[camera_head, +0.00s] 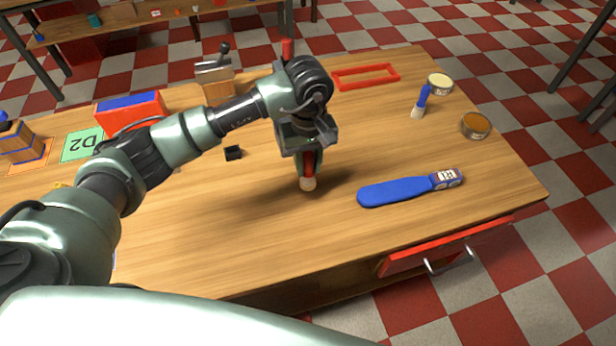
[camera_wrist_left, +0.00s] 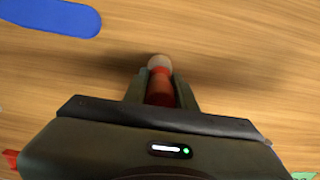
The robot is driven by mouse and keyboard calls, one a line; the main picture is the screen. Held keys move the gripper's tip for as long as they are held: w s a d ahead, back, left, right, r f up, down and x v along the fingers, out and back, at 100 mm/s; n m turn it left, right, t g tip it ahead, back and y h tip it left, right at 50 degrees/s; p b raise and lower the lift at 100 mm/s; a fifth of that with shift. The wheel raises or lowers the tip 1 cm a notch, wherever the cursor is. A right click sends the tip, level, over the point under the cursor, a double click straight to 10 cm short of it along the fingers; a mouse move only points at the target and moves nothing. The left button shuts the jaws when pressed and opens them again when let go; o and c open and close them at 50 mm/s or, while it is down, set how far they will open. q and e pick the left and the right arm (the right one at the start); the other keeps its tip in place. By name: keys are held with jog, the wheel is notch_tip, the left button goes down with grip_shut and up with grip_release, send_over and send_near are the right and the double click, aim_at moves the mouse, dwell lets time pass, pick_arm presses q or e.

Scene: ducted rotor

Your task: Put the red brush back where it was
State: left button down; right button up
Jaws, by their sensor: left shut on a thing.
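The red brush (camera_head: 308,183) has a pale tip and is gripped by my left gripper (camera_head: 307,165) above the middle of the wooden table (camera_head: 200,240). In the left wrist view the red brush (camera_wrist_left: 160,88) sits between the two fingers of my left gripper (camera_wrist_left: 160,95), its pale tip pointing away from the palm. In the head view the brush hangs tip down, partly hidden by the gripper. I cannot tell whether its tip touches the table. My right gripper is not in view.
A blue paddle (camera_head: 395,191) lies right of the gripper; it also shows in the wrist view (camera_wrist_left: 50,15). A blue brush (camera_head: 421,101), round tins (camera_head: 475,125), a red frame (camera_head: 365,77) and a small black block (camera_head: 233,153) are on the table. A red drawer (camera_head: 445,247) is partly open in front.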

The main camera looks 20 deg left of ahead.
aim_at(308, 182)
pick_arm(q)
notch_tip(308, 182, down, 3)
jog(key=shift+r, duration=0.2)
notch_tip(308, 182, down, 3)
jog(key=shift+f+p, duration=0.15)
jog(key=shift+p, duration=0.45)
jog(key=shift+f, duration=0.35)
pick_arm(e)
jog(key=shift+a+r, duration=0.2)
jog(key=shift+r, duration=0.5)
pick_arm(q)
jog(key=shift+f, duration=0.2)
jog(key=c, duration=1.1)
grip_release()
jog(key=shift+c, duration=0.2)
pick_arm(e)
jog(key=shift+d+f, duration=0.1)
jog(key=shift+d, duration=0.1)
pick_arm(q)
jog(key=shift+r, duration=0.1)
